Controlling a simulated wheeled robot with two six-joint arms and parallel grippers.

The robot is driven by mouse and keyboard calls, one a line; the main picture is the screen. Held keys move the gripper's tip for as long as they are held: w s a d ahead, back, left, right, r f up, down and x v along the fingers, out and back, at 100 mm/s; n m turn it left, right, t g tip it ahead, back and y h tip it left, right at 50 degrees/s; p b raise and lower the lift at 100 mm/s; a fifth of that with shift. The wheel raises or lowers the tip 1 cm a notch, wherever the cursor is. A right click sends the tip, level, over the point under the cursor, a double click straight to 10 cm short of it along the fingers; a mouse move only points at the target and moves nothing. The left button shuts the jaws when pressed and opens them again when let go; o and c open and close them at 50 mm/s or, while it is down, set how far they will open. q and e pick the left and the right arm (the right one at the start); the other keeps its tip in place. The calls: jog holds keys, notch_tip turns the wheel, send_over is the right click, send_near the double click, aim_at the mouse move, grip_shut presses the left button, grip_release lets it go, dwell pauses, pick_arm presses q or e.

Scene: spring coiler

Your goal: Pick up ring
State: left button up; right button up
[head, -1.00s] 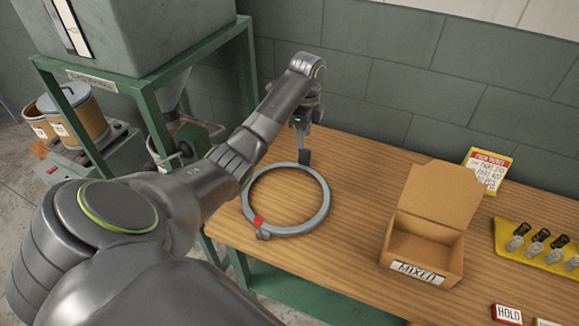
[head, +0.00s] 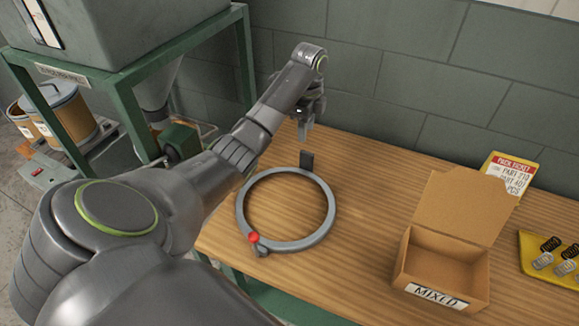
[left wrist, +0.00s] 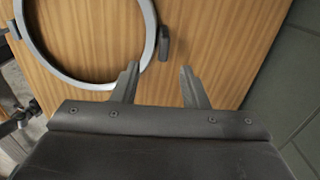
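The grey ring (head: 331,205) lies flat on the wooden table. A red knob (head: 253,238) sits at its near left edge and an upright dark tab (head: 307,160) at its far edge. My left gripper (head: 306,136) is above the table, just beyond the dark tab. In the left wrist view, its two fingers (left wrist: 160,82) are apart with only bare table between them. Part of the ring (left wrist: 148,30) and the dark tab (left wrist: 165,43) show ahead of the fingers; the rest of the ring is cut off. My right gripper is out of view.
An open cardboard box (head: 440,262) marked MIXED stands to the right of the ring. A yellow tray (head: 532,275) with springs and a ticket card (head: 511,172) are farther right. A green-framed machine (head: 130,85) stands at left, and a block wall (head: 400,80) runs behind.

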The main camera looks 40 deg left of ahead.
aim_at(307, 152)
pick_arm(q)
notch_tip(307, 152, down, 2)
jog(key=shift+d+f+b, duration=0.1)
jog(key=shift+f+b, duration=0.1)
jog(key=shift+b, duration=0.7)
notch_tip(307, 152, down, 4)
jog(key=b, duration=0.3)
jog(key=shift+r+b, duration=0.2)
jog(key=shift+b, duration=0.1)
jog(key=shift+f, duration=0.3)
jog(key=f, duration=0.5)
jog(key=shift+w, duration=0.35)
jog(key=shift+r, duration=0.1)
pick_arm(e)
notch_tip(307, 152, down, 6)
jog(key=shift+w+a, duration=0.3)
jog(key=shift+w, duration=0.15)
pick_arm(q)
grip_shut()
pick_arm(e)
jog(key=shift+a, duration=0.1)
